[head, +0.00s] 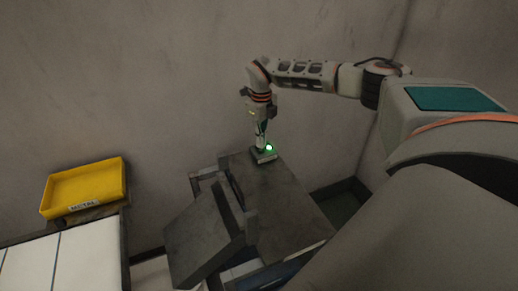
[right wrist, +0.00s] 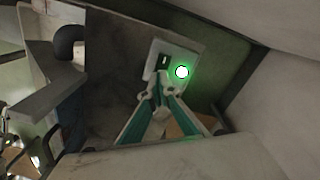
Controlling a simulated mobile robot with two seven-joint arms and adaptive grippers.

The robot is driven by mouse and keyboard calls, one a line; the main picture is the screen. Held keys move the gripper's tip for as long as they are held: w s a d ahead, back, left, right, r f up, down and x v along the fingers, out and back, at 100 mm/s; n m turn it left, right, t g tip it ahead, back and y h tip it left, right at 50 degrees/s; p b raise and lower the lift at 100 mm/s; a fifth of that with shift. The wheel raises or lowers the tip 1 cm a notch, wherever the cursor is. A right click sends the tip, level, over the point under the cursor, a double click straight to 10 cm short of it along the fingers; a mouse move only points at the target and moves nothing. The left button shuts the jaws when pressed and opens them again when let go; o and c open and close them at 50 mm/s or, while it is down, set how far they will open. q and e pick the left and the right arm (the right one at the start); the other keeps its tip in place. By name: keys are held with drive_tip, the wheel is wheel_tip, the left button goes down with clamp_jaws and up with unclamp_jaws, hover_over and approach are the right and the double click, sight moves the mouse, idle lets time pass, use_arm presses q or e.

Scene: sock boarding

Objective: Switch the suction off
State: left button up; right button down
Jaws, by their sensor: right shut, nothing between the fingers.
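A small switch box (head: 265,156) with a glowing green lamp (head: 269,147) sits on the far end of a dark grey table top. In the right wrist view the switch box (right wrist: 158,66) shows a pale plate with a dark slot and the bright green lamp (right wrist: 182,72) beside it. My right gripper (head: 260,147) points down at the box. In the right wrist view its fingertips (right wrist: 158,92) are together, with nothing between them, close below the slot. I cannot tell whether they touch the box. My left gripper is not in view.
The dark table top (head: 283,196) is bare in front of the box. A tilted grey panel (head: 203,238) stands at its left side. A yellow tray (head: 85,187) with a label reading METAL stands at the left, behind a white-topped surface (head: 30,268). A wall rises close behind.

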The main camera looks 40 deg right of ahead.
sight(261, 151)
drive_tip(key=shift+f, duration=0.5)
idle(0.6)
drive_tip(key=shift+f+b, duration=0.35)
drive_tip(key=shift+f, duration=0.35)
idle(0.4)
drive_tip(key=shift+r+p, duration=0.8)
drive_tip(key=shift+p, duration=0.15)
wheel_tip(261, 151, up, 3)
drive_tip(key=p, duration=0.3)
drive_tip(key=shift+r+p, duration=0.1)
drive_tip(key=shift+p, duration=0.3)
drive_tip(key=shift+r, duration=1.1)
drive_tip(key=shift+s+f, duration=0.1)
